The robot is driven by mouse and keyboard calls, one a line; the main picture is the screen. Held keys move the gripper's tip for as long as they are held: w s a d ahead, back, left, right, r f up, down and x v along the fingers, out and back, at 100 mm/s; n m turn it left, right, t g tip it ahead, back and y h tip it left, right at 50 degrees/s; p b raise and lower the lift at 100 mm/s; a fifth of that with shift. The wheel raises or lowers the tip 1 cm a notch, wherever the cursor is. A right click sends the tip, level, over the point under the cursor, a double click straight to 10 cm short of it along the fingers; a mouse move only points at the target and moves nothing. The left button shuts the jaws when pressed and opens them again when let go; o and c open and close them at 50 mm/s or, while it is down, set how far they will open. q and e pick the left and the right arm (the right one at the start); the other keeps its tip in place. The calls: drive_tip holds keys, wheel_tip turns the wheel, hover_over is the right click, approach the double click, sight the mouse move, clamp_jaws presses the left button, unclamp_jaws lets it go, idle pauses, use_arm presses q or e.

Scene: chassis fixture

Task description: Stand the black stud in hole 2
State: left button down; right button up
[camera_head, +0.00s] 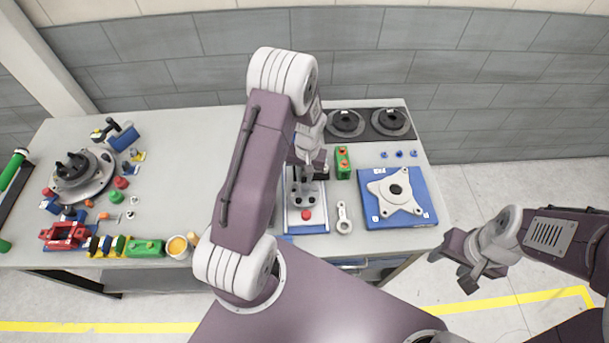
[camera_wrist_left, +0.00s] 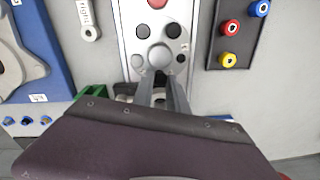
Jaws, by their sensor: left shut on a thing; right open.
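The pale fixture plate (camera_head: 291,220) stands on the table below my left arm; it also shows in the left wrist view (camera_wrist_left: 128,22). It carries a red stud (camera_head: 306,215), dark round spots that look like holes or stud tops, and a grey round hub (camera_wrist_left: 155,57). Its small labels are too small to read, so I cannot tell which is hole 2. My left gripper (camera_head: 308,170) points down over the far part of the plate, its fingers (camera_wrist_left: 160,85) shut on a dark thing, apparently the black stud, mostly hidden. My right gripper (camera_head: 470,272) is open and empty, off the table's right side.
A blue base with a pale cover (camera_head: 373,190) lies right of the plate, beside a small link (camera_head: 343,218). A green block (camera_head: 343,163) stands close by. A dark tray with coloured rings (camera_wrist_left: 214,50) flanks the plate. A round hub and loose parts (camera_head: 83,180) crowd the left.

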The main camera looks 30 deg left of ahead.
use_arm(q)
drive_tip(key=shift+f+b, duration=0.35)
drive_tip(key=shift+b, duration=0.05)
idle(0.4)
drive_tip(key=c, duration=1.6)
unclamp_jaws()
drive_tip(key=shift+c, duration=0.2)
drive_tip(key=shift+r, duration=0.15)
drive_tip(key=shift+r+p, duration=1.35)
drive_tip(key=shift+r, duration=0.05)
drive_tip(key=o, duration=0.6)
drive_tip(key=shift+c, duration=0.2)
wheel_tip(320, 180, up, 5)
drive_tip(key=p, duration=0.3)
drive_tip(key=shift+f+p, duration=0.2)
drive_tip(key=shift+p, duration=0.15)
drive_tip(key=shift+f, duration=0.1)
